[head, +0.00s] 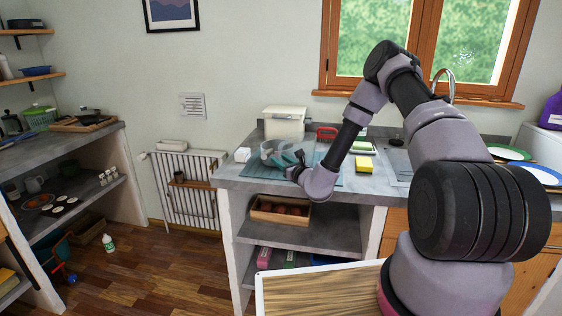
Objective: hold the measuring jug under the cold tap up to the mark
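My arm reaches over the counter, and my gripper (294,167) is low at its left part, beside a cluster of small items. In that cluster a pale grey, rounded vessel (267,149) stands next to something teal (288,158). A clear, see-through shape is just right of them; I cannot tell for sure which of these is the measuring jug. The fingers are too small and overlapped to show whether they are open or hold anything. A curved chrome tap (446,78) rises behind my arm below the window. Its base and most of the sink are hidden by my arm.
A yellow sponge (364,164) lies right of my forearm. Plates (508,153) stand at far right. Open floor (150,270) lies left of the counter.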

